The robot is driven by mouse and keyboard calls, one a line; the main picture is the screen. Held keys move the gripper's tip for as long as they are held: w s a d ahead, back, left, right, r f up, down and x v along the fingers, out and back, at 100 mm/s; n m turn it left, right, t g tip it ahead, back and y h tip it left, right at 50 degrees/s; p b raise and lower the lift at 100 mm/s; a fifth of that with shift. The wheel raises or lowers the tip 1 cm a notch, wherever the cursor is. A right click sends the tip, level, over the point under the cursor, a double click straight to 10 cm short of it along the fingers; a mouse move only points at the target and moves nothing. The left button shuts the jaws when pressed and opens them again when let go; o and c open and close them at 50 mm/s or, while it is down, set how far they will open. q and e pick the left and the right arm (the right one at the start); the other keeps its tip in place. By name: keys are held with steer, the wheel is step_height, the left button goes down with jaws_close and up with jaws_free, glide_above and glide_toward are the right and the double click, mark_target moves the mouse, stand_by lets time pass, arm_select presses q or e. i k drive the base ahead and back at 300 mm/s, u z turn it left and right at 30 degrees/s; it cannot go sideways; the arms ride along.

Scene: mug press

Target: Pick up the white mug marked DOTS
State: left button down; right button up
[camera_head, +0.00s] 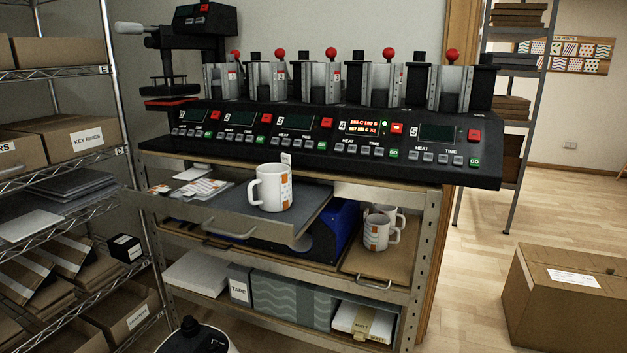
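A white mug (271,188) with an orange pattern stands upright on the grey pulled-out tray (218,204) below the press. Its handle points left. I cannot read a DOTS mark on it. Two more white mugs with orange patterns stand on the brown board of the shelf below, to the right: a front one (376,233) and one partly hidden behind it (397,217). Their marks are too small to read. Neither of my grippers is in view.
A black mug press (330,137) with several stations and red-knobbed levers sits on the bench top. Printed sheets (200,189) lie on the tray's left. A wire rack (106,72) with boxes stands left. A cardboard box (565,300) sits on the floor at right, with open floor behind it.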

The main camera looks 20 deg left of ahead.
mark_target(268, 175)
steer(key=u, duration=0.4)
steer(key=i, duration=0.85)
steer(key=u, duration=0.6)
